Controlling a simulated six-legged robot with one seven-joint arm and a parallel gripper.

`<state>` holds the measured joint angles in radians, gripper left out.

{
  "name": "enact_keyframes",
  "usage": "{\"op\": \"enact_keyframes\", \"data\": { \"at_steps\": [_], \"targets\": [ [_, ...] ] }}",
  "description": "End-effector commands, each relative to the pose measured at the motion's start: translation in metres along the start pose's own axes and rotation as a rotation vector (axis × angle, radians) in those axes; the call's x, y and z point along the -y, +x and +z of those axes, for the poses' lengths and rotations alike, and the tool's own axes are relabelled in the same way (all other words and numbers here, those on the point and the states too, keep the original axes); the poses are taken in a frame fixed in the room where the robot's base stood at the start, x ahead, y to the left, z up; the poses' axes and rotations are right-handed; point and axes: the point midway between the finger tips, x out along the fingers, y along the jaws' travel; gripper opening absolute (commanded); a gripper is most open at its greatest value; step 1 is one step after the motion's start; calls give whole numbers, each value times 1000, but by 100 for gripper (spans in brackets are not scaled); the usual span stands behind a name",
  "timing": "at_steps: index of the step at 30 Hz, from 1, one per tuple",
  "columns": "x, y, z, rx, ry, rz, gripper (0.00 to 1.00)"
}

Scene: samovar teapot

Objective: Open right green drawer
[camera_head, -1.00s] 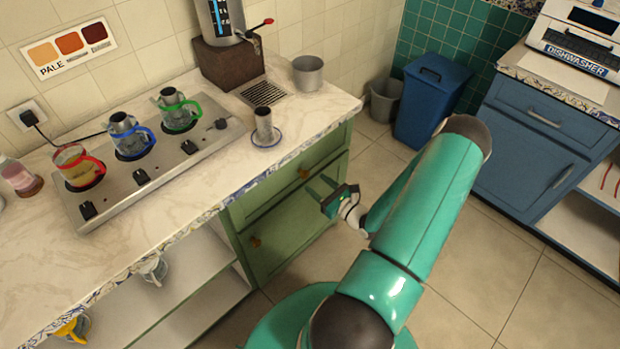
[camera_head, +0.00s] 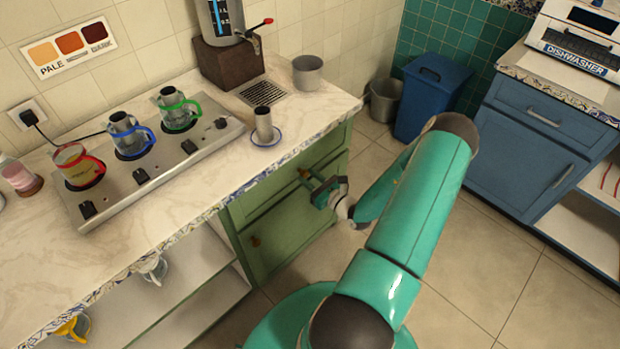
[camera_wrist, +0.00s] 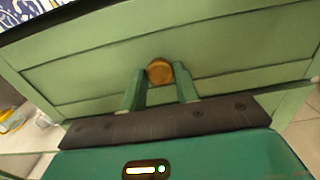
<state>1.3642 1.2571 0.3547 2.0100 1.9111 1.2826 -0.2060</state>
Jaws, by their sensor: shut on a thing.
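The green drawer (camera_head: 322,160) is the upper front of the green cabinet under the right end of the counter. It looks closed, flush with the cabinet. Its round wooden knob shows in the wrist view (camera_wrist: 159,71), between the fingertips of my gripper (camera_wrist: 160,80). In the head view my gripper (camera_head: 309,182) is at the drawer front, and its fingers cover most of the knob. The fingers are shut on the knob.
The marble counter (camera_head: 180,205) above holds a hob (camera_head: 150,165) with several glass pots, a metal cup (camera_head: 263,125) on a saucer, and a grey pot (camera_head: 308,72). A blue bin (camera_head: 430,100) and blue cabinet (camera_head: 525,150) stand to the right. The floor before the drawer is clear.

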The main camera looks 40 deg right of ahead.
Motion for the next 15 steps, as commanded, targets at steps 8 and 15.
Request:
{"op": "enact_keyframes", "data": {
  "at_steps": [8, 15],
  "targets": [
    [0, -15, 0, 0, 1, -1, 0],
    [1, -60, 0, -1, 1, -3, 0]
  ]
}}
